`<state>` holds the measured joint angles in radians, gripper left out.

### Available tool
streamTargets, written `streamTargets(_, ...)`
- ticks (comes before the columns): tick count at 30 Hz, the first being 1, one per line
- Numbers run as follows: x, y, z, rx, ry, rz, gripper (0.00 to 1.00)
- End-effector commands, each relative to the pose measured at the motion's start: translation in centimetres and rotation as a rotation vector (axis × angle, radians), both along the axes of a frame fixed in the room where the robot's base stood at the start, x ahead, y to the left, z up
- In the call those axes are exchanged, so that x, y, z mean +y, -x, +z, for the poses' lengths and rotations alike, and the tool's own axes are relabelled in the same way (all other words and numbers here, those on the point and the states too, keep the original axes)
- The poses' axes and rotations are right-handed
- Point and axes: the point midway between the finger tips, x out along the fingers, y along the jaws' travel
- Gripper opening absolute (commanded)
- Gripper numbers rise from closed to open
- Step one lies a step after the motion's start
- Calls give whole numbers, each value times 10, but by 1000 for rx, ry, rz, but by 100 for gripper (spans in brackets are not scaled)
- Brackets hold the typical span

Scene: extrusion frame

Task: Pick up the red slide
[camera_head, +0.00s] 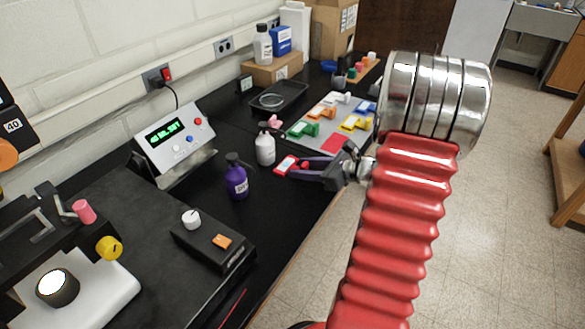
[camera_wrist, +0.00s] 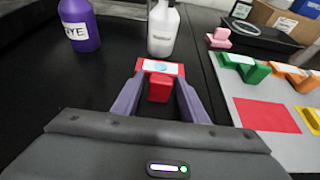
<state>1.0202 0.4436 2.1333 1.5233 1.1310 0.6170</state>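The red slide (camera_head: 286,165) lies on the black bench near its front edge, beside the white bottle. In the wrist view the slide (camera_wrist: 160,66) is a flat red plate with a white label, and a red block-shaped grip (camera_wrist: 159,89) stands at its near side. My gripper (camera_head: 309,166) reaches in low from the right. In the wrist view my gripper's two purple fingers (camera_wrist: 159,80) stand on either side of the red grip, with dark gaps showing between fingers and grip. The fingers look open; contact is not visible.
A white bottle (camera_head: 265,148) stands just behind the slide; a purple dye bottle (camera_head: 236,178) stands to the left. A grey board (camera_head: 300,143) with coloured slides and a bare red patch (camera_head: 335,144) lies to the right. A pink piece (camera_wrist: 219,38) sits beyond.

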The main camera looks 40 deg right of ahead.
Motion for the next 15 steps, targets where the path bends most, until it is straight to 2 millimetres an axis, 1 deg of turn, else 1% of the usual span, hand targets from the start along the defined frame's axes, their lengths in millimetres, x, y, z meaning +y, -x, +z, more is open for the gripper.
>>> streamTargets(1,0,0,0,0,0,0,36)
streamTargets(2,0,0,0,0,0,0,34)
streamTargets(15,0,0,0,0,0,0,3)
